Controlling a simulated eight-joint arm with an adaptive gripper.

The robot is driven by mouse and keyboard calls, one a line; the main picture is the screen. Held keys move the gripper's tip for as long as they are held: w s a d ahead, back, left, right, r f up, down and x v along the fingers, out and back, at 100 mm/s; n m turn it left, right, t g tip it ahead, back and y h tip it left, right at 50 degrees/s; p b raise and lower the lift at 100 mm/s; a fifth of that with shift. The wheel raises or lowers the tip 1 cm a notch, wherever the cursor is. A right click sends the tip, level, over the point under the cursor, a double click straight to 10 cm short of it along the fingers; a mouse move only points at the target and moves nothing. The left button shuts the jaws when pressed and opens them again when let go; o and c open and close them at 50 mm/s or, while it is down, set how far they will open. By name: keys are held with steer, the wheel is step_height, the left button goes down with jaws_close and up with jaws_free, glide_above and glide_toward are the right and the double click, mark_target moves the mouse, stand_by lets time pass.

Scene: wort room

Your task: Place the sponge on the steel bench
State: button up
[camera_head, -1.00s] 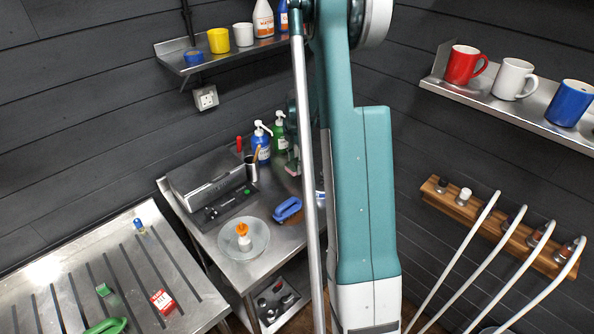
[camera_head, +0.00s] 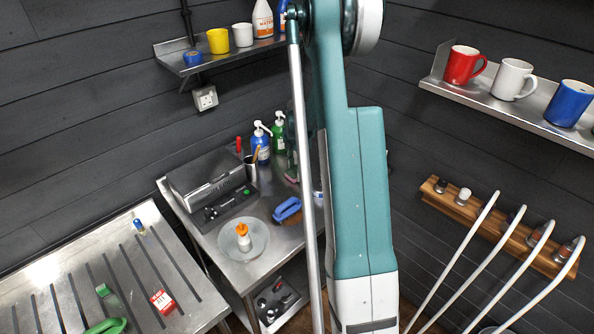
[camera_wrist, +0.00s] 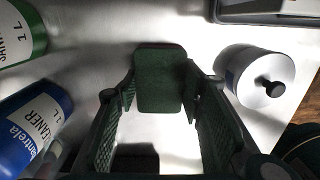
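The sponge (camera_wrist: 160,80) is a dark green rounded block in the wrist view, between the two fingertips of my gripper (camera_wrist: 161,95). Both fingertips appear to touch its sides. In the head view a small pinkish edge of it (camera_head: 291,179) shows beside my arm, low over the back of the steel bench (camera_head: 287,240). The bench's bright bare top (camera_wrist: 155,22) lies below the sponge in the wrist view. I cannot tell whether the sponge touches it. My arm hides most of the gripper in the head view.
A blue bottle (camera_wrist: 35,115) and a green bottle (camera_wrist: 20,35) stand left of my gripper in the wrist view; a white canister with a black knob (camera_wrist: 255,78) stands right. A blue brush (camera_head: 288,210), glass dish (camera_head: 258,252) and grey case (camera_head: 205,180) occupy the bench.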

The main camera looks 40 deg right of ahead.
steer(key=shift+f, duration=0.2)
steer(key=o, duration=0.6)
steer(key=shift+o, duration=0.2)
steer(key=shift+r, duration=0.25)
step_height(320, 180, up, 12)
stand_by(0.5)
stand_by(0.6)
